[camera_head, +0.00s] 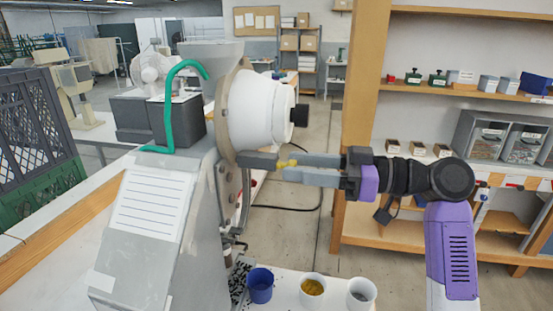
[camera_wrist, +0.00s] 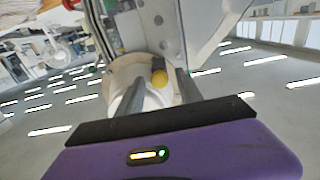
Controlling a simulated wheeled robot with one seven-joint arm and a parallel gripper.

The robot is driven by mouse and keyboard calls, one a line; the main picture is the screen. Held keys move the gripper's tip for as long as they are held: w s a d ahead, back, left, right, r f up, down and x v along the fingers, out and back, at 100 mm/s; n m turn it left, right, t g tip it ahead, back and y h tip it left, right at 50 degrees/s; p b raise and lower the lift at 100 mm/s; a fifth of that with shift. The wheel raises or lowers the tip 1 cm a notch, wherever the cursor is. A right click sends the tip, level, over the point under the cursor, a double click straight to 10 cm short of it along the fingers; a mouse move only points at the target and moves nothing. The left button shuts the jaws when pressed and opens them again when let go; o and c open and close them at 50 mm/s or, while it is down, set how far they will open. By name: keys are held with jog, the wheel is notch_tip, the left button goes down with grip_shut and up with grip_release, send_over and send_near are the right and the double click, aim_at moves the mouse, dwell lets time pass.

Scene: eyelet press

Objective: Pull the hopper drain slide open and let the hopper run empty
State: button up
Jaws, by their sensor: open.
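The eyelet press (camera_head: 160,215) stands upright at left centre in the head view, with a grey funnel (camera_head: 212,62) on top and a white drum (camera_head: 262,110) on its right side. I cannot tell for sure which of these is the hopper. A small yellow knob (camera_head: 287,163), perhaps the drain slide's handle, shows below the drum near a grey bar (camera_head: 258,160). My gripper (camera_head: 281,166) is open, its fingertips around the knob. The wrist view shows the yellow knob (camera_wrist: 159,75) between the two fingers, with a gap visible. The slide's position is unclear.
A blue cup (camera_head: 260,286), a cup with yellowish contents (camera_head: 312,288) and a white cup (camera_head: 361,292) stand below the press. Dark bits lie beside them. A green tube (camera_head: 168,105) curves over the press. A wooden shelf unit (camera_head: 358,120) stands behind my arm.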

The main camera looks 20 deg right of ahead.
aim_at(278, 163)
jog(key=shift+p+x, duration=0.55)
jog(key=shift+x, duration=1.8)
grip_shut()
jog(key=shift+d, duration=0.1)
